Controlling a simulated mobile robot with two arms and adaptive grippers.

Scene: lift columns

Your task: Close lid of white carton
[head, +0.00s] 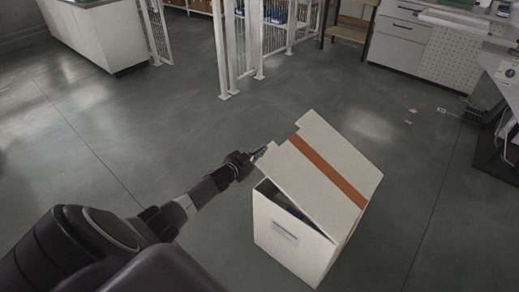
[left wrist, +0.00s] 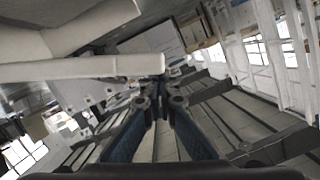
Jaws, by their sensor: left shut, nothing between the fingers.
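The white carton (head: 282,240) stands on the floor at the centre right of the head view. Its lid (head: 296,176), with a brown stripe across it, is tilted, and a dark gap shows between lid and carton at the near left side. My left gripper (head: 260,153) is shut and empty, close beside the lid's upper left edge. I cannot tell whether it touches the lid. In the left wrist view the fingertips (left wrist: 161,100) are together, below a pale flat edge that looks like the lid (left wrist: 85,69). My right gripper is not in view.
White mesh fence panels (head: 222,50) stand at the back. A white cabinet (head: 95,38) is at the back left, and a workbench with drawers (head: 398,42) at the back right. The grey floor around the carton is clear.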

